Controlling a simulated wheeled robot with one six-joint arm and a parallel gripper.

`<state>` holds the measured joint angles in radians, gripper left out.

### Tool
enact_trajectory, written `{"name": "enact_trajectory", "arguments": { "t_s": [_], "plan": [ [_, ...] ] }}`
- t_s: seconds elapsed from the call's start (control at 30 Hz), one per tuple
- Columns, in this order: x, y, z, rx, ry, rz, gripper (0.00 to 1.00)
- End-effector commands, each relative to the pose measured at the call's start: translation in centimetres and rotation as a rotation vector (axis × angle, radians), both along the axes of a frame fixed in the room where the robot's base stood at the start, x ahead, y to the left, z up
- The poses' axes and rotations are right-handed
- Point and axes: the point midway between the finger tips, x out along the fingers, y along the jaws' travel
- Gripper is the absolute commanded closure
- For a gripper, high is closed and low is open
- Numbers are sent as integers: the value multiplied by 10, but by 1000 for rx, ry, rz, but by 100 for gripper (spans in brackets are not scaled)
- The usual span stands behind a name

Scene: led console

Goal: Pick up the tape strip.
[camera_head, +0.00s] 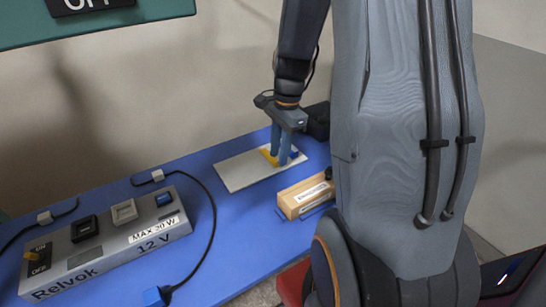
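My gripper (280,156) points down over a pale flat board (238,172) on the blue table. Its blue-grey fingers reach close to the board's surface. A small yellow piece (267,153) shows at the fingertips, and may be the tape strip; the fingers partly hide it. A small dark blue patch shows just right of the fingers. I cannot tell whether the fingers touch or hold the yellow piece, or how far apart they are.
A grey Relvok 12 V power box (110,245) with switches stands at the left. Black cables lie around it, one ending in a blue plug (156,296). A labelled wooden block (304,196) sits right of the board. A green panel (100,28) hangs upper left.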

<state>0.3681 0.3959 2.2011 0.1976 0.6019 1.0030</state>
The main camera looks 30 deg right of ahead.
Motion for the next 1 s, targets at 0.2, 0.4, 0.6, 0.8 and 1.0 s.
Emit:
{"name": "enact_trajectory", "arguments": {
  "t_s": [0.2, 0.4, 0.6, 0.8, 1.0],
  "plan": [
    [0, 2, -15, -1, 0, 0, 73],
    [0, 2, -16, -1, -1, 1, 73],
    [0, 2, -16, -1, -1, 1, 100],
    [0, 2, -16, -1, -1, 1, 100],
    [0, 2, -14, -1, -2, 1, 100]
  ]
}}
